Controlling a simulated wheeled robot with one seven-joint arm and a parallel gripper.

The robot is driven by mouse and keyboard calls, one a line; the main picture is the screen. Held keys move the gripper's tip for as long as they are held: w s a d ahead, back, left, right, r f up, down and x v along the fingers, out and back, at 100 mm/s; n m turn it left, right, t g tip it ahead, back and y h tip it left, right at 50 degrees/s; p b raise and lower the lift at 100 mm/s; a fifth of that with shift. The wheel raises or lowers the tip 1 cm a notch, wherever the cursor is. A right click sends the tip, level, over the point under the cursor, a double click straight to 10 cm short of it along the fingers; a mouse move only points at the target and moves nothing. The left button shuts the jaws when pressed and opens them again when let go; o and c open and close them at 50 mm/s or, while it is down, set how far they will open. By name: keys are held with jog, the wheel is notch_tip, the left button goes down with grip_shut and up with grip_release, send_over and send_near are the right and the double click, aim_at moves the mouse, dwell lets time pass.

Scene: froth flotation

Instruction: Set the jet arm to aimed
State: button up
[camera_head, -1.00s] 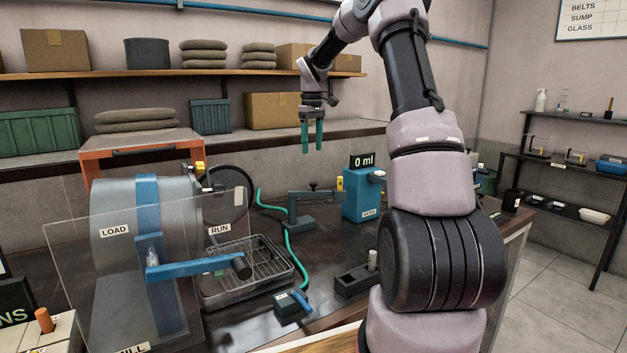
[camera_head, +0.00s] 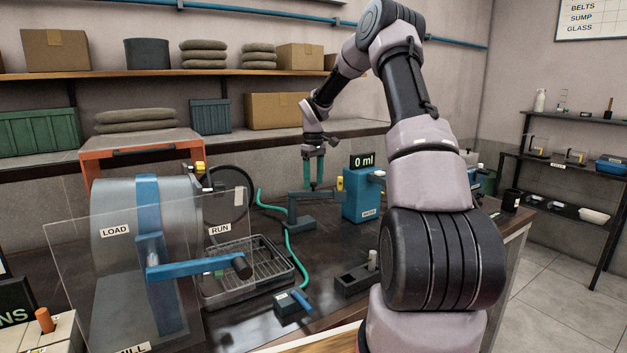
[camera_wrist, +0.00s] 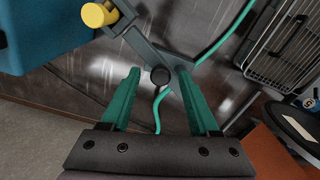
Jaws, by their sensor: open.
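The jet arm (camera_head: 309,194) is a grey-blue bar on an upright post, with a small dark knob on top and a yellow nozzle (camera_head: 340,183) at its right end, close to the blue box. My gripper (camera_head: 313,173) is open and points down over the bar, its green fingers around the knob's place. In the wrist view the dark round knob (camera_wrist: 160,77) sits between the two open fingers (camera_wrist: 158,100). The yellow nozzle shows at the upper left there. I cannot tell whether the fingers touch the knob.
The blue box (camera_head: 361,200) with a 0 ml display (camera_head: 363,161) stands just right of the jet arm. A green hose (camera_head: 290,240) runs along the bench. A wire rack tray (camera_head: 250,270) and the clear-guarded mill drum (camera_head: 115,225) are to the left.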

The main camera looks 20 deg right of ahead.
grip_shut()
dwell(1.4)
